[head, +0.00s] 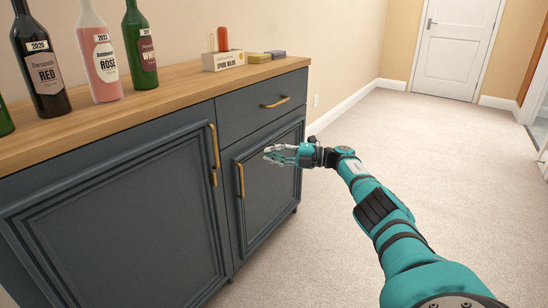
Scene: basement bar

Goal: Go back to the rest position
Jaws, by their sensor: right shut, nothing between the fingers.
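My right arm, teal and black, comes in from the lower right of the head view. Its right gripper (268,153) is shut and empty, pointing left in front of the right door of the dark blue-grey cabinet (120,215). It is close to the brass door handle (241,180); whether it touches the cabinet I cannot tell. My left gripper is not in view.
Wine bottles stand on the wooden top (180,88), among them a rosé bottle (99,55). A small labelled box (223,61) and two small blocks stand farther back. The drawer (262,104) and doors are closed. Carpet (400,140) is clear towards a white door (455,45).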

